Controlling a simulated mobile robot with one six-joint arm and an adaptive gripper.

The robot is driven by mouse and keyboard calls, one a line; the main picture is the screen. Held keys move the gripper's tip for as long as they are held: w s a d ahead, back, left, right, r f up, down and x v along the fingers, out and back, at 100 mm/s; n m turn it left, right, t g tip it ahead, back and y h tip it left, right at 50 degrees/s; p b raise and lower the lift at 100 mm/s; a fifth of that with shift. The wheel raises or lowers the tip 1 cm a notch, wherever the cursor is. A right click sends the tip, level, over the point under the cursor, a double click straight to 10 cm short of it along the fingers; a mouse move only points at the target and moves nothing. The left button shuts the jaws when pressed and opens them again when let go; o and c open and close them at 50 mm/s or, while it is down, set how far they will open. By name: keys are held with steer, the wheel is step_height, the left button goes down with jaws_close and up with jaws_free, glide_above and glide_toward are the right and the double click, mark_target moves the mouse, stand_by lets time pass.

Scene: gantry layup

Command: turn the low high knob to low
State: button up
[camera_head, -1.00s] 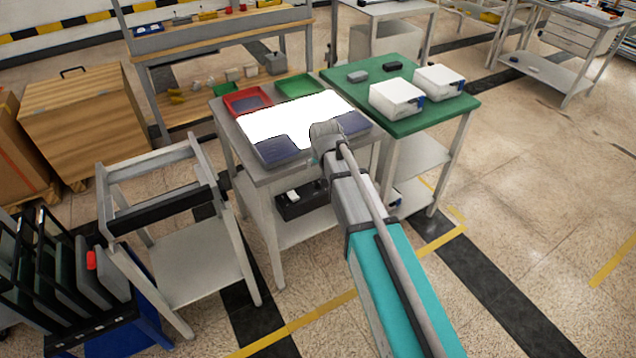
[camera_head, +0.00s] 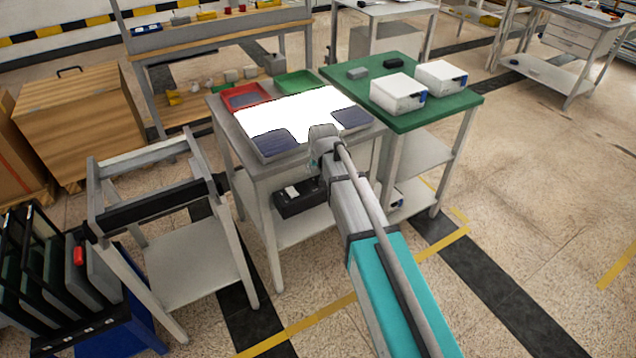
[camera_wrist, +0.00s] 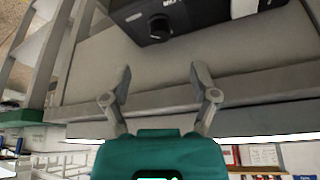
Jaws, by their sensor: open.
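A black box (camera_wrist: 200,14) with a round dark knob (camera_wrist: 160,27) on its front shows at the top of the wrist view, with lettering cut off by the frame edge. Which way the knob points I cannot tell. In the head view the box (camera_head: 300,198) sits on the lower shelf of the lit table, and its knob is too small to make out. My gripper (camera_wrist: 160,72) is open and empty in the wrist view, with a finger at either side. It is apart from the knob, which appears beyond the fingertips. In the head view my arm hides most of the gripper.
The table (camera_head: 268,174) with the bright panel stands above the box, and its edge crosses the wrist view near my fingers. A green-topped table (camera_head: 440,107) with white boxes is at right. An empty grey cart (camera_head: 190,265) stands at left. Floor at right is clear.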

steer(key=shift+b+x, duration=3.15)
steer(key=shift+x, duration=0.6)
jaws_close()
